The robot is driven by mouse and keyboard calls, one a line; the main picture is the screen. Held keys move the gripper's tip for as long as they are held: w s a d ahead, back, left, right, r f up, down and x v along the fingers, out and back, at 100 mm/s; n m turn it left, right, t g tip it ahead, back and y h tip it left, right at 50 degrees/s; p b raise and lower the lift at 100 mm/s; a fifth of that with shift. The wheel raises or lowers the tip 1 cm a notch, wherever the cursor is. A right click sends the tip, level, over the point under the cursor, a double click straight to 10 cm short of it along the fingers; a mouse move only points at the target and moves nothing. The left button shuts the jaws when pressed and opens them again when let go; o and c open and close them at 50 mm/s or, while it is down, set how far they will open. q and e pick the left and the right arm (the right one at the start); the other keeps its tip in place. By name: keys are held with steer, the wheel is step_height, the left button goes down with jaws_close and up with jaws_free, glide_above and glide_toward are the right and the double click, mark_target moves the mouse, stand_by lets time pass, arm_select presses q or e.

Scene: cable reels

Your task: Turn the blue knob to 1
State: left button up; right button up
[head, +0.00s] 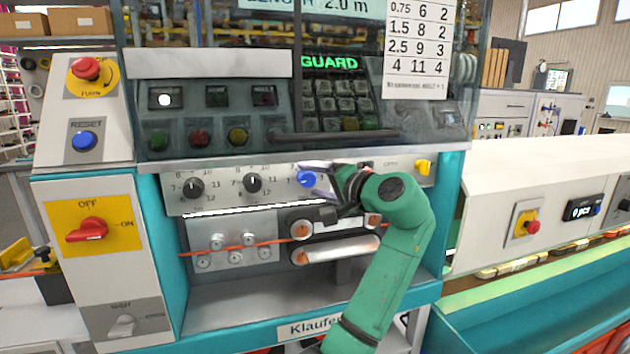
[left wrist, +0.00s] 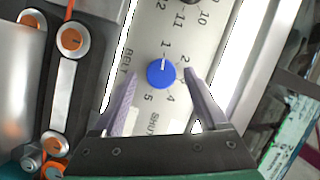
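The blue knob (head: 306,179) is on the grey control panel, right of two black knobs, in the head view. In the left wrist view the blue knob (left wrist: 160,76) shows between and just beyond the fingertips, with numbers around it. Its white mark points toward the 1 (left wrist: 166,45). My left gripper (head: 318,181) is open in front of the panel; in the left wrist view its two fingers (left wrist: 161,88) stand apart on either side of the knob, with visible gaps. Whether they touch the panel, I cannot tell. My right gripper is in no view.
Two black knobs, (head: 193,188) and (head: 252,183), sit left on the same panel. An orange cable (head: 235,246) runs past rollers below. A clear guard (head: 300,133) with a dark handle overhangs above. A red switch (head: 87,230) is at left.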

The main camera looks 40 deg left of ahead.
arm_select(q)
steer(key=b+v, duration=0.2)
steer(key=v, duration=1.2)
steer(key=shift+d, duration=0.25)
